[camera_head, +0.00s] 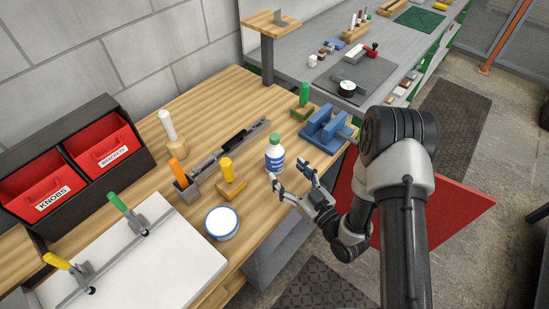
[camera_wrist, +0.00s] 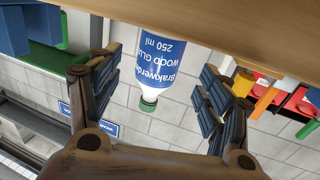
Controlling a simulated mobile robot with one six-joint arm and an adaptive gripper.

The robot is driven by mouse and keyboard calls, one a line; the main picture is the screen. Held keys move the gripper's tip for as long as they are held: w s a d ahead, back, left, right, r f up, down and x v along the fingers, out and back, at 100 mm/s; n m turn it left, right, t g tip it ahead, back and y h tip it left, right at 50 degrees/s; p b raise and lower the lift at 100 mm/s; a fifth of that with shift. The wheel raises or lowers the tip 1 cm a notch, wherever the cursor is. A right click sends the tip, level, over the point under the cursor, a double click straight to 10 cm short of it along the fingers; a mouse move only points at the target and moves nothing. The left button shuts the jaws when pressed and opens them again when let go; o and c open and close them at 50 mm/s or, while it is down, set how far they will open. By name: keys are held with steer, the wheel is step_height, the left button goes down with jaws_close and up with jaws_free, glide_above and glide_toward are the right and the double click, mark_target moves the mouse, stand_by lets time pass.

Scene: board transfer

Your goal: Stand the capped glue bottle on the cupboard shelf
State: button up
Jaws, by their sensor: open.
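The glue bottle (camera_head: 274,158) stands upright on the wooden bench near its front edge. It is white with a blue label and a green cap. My gripper (camera_head: 288,174) is open at the bench edge, with its fingers pointing towards the bottle. In the wrist view the picture is upside down; the bottle (camera_wrist: 160,55), labelled wood glue, shows between the open fingers (camera_wrist: 157,82), with its green cap pointing down in the picture. The fingers do not visibly touch it. I cannot make out a cupboard shelf in either view.
A yellow-handled tool (camera_head: 228,172) on a wooden block and a round white tin (camera_head: 222,223) are left of the bottle. A blue vise (camera_head: 325,130) is to its right. Red bins (camera_head: 105,150) stand at the back left. A white board (camera_head: 150,265) lies at the front left.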

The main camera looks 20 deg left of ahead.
mark_target(280, 163)
steer(key=b+x, duration=0.1)
steer(key=x, duration=0.4)
steer(key=shift+w+a+r, duration=0.15)
steer(key=shift+w+a, duration=0.05)
steer(key=shift+a, duration=0.05)
steer(key=c, duration=1.5)
step_height(280, 163, up, 20)
steer(key=p, duration=0.5)
steer(key=w+d+r+m+t+h, duration=0.1)
steer(key=w+d+m+t+h, duration=0.1)
steer(key=d, duration=0.8)
steer(key=w+d+r+m+t+h, duration=0.2)
steer(key=d+m+h, duration=0.3)
steer(key=d, duration=0.5)
steer(key=w+d+r+m+t+h, duration=0.1)
steer(key=w+d+m+t+h, duration=0.2)
steer(key=d+h, duration=0.4)
steer(key=shift+w+d+r, duration=0.1)
steer(key=shift+w+d, duration=0.2)
steer(key=shift+d, duration=0.4)
steer(key=shift+w+d+r, duration=0.1)
steer(key=shift+w+d, duration=0.15)
steer(key=shift+d, duration=0.5)
